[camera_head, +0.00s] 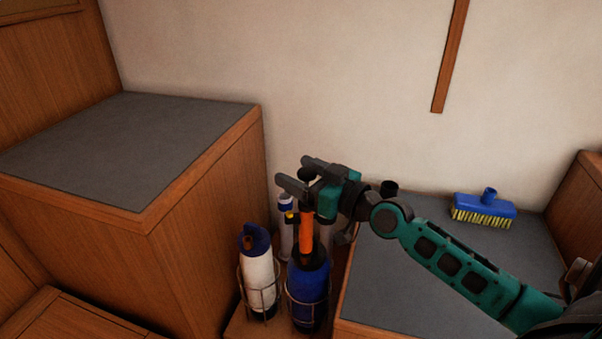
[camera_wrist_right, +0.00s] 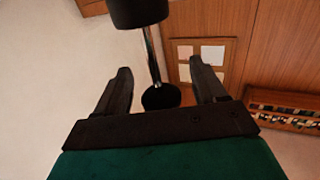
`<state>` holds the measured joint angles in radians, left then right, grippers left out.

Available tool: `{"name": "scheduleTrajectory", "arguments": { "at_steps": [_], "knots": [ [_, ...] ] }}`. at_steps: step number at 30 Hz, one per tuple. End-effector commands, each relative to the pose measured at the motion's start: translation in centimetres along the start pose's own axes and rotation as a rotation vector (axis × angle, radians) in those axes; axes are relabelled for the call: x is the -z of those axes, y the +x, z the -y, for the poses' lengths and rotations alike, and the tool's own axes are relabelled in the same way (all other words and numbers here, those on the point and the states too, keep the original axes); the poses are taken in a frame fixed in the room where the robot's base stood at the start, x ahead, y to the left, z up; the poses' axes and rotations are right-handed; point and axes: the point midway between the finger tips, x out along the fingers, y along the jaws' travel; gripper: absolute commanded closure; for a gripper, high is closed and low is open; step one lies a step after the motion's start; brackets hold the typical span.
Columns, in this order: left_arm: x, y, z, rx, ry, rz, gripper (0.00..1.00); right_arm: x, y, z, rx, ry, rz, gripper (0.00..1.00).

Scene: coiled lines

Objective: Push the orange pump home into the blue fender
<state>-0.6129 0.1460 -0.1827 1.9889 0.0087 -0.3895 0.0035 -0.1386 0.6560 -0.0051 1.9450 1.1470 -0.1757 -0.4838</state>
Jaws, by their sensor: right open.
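The orange pump (camera_head: 307,232) stands upright with its lower end at the top of the blue fender (camera_head: 309,290), which stands in a wire holder. How deep the pump sits is hidden by a dark collar. My right gripper (camera_head: 292,170) is open at the pump's top, fingers pointing left. A dark round knob (camera_head: 306,174) shows between its fingers. In the right wrist view, a black grip (camera_wrist_right: 138,12) and a thin metal rod (camera_wrist_right: 152,55) show near the open fingers. I cannot tell whether the fingers touch it. My left gripper is out of view.
A white fender with a blue top (camera_head: 260,272) stands in a wire holder to the left. Pale cylinders (camera_head: 285,235) stand behind. A tall grey-topped cabinet (camera_head: 130,145) bounds the left. On the right, a lower grey top (camera_head: 400,285) holds a blue brush (camera_head: 485,208).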

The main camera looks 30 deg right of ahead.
Motion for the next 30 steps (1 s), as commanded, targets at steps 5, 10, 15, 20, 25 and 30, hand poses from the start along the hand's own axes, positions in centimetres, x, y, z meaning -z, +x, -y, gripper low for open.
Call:
{"name": "scheduleTrajectory", "arguments": {
  "at_steps": [5,10,15,20,25,30],
  "knots": [
    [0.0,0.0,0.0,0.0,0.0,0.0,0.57,-0.1,0.0,0.0,0.0,0.001,0.003,0.3],
    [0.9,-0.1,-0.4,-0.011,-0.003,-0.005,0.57,-0.1,0.0,0.0,0.0,0.001,0.002,0.3],
    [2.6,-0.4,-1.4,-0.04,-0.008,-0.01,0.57,-0.3,-0.7,0.0,0.0,-0.002,0.006,0.3],
    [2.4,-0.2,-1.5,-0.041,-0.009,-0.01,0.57,-0.4,-3.2,0.1,0.002,-0.003,0.008,0.3],
    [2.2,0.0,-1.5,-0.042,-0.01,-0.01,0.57,-0.3,-5.5,0.1,0.004,-0.001,0.006,0.3],
    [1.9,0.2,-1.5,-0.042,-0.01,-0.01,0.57,-0.3,-7.5,0.0,0.002,-0.002,0.005,0.3]
  ]
}}
